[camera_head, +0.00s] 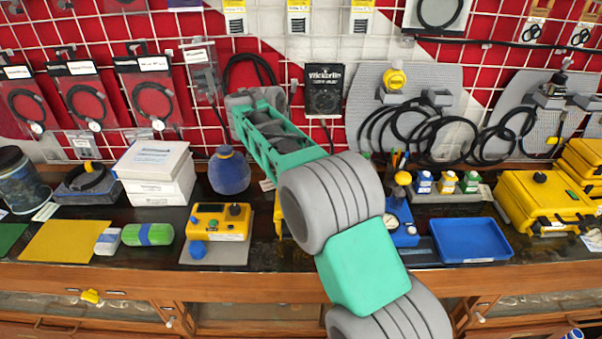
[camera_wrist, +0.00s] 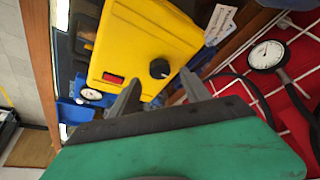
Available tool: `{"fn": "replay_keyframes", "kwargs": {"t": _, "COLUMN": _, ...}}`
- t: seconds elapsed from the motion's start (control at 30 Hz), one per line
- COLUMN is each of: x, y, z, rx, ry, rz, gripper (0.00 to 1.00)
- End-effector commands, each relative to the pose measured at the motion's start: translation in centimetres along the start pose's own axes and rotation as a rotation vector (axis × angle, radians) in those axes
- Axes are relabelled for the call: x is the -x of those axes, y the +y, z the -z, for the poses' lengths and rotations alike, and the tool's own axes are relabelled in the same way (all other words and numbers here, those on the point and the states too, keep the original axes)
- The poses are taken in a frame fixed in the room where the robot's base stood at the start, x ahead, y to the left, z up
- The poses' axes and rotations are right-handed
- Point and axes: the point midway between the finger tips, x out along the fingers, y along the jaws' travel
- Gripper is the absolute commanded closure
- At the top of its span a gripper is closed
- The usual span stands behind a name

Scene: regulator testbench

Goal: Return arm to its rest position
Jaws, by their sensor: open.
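My arm crosses the middle of the head view, rising from the bottom edge over the bench, with its far end up in front of the wall grid. My gripper (camera_wrist: 160,90) shows in the wrist view with its two dark fingers spread apart and nothing held between them. Beyond the fingers in that view is a yellow box (camera_wrist: 150,40) with a red switch and a black knob. I cannot tell from the wrist view how far the fingertips are from the box. The fingertips cannot be made out in the head view.
The bench (camera_head: 130,270) holds a yellow device (camera_head: 218,220), white boxes (camera_head: 158,175), a blue tray (camera_head: 470,240) and yellow cases (camera_head: 545,200). Part of a yellow thing is hidden behind my arm. Hoses and gauges hang on the wall grid; a gauge (camera_wrist: 267,55) shows in the wrist view.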

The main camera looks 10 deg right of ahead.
Motion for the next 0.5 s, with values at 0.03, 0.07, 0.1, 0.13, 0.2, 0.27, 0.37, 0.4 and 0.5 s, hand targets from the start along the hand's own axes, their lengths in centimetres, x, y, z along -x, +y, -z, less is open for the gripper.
{"fn": "replay_keyframes", "kwargs": {"t": 0.03, "x": 1.2, "y": -0.1, "z": 0.0, "rx": 0.001, "ry": 0.000, "rz": 0.003, "gripper": 0.44}}
{"fn": "replay_keyframes", "kwargs": {"t": 0.07, "x": 1.8, "y": -0.1, "z": 0.0, "rx": 0.001, "ry": -0.001, "rz": 0.002, "gripper": 0.44}}
{"fn": "replay_keyframes", "kwargs": {"t": 0.1, "x": 2.5, "y": -0.1, "z": 0.1, "rx": 0.001, "ry": 0.000, "rz": 0.002, "gripper": 0.44}}
{"fn": "replay_keyframes", "kwargs": {"t": 0.13, "x": 2.9, "y": -0.1, "z": 0.1, "rx": 0.000, "ry": 0.000, "rz": 0.001, "gripper": 0.44}}
{"fn": "replay_keyframes", "kwargs": {"t": 0.2, "x": 3.4, "y": 0.0, "z": 0.0, "rx": 0.001, "ry": 0.000, "rz": 0.000, "gripper": 0.44}}
{"fn": "replay_keyframes", "kwargs": {"t": 0.27, "x": 3.6, "y": 0.0, "z": 0.0, "rx": 0.000, "ry": -0.001, "rz": -0.001, "gripper": 0.44}}
{"fn": "replay_keyframes", "kwargs": {"t": 0.37, "x": 3.6, "y": 0.0, "z": 0.0, "rx": 0.000, "ry": -0.001, "rz": -0.001, "gripper": 0.44}}
{"fn": "replay_keyframes", "kwargs": {"t": 0.4, "x": 3.6, "y": 0.0, "z": 0.0, "rx": 0.000, "ry": -0.001, "rz": -0.001, "gripper": 0.44}}
{"fn": "replay_keyframes", "kwargs": {"t": 0.5, "x": 3.6, "y": 0.0, "z": 0.0, "rx": 0.000, "ry": -0.001, "rz": -0.001, "gripper": 0.44}}
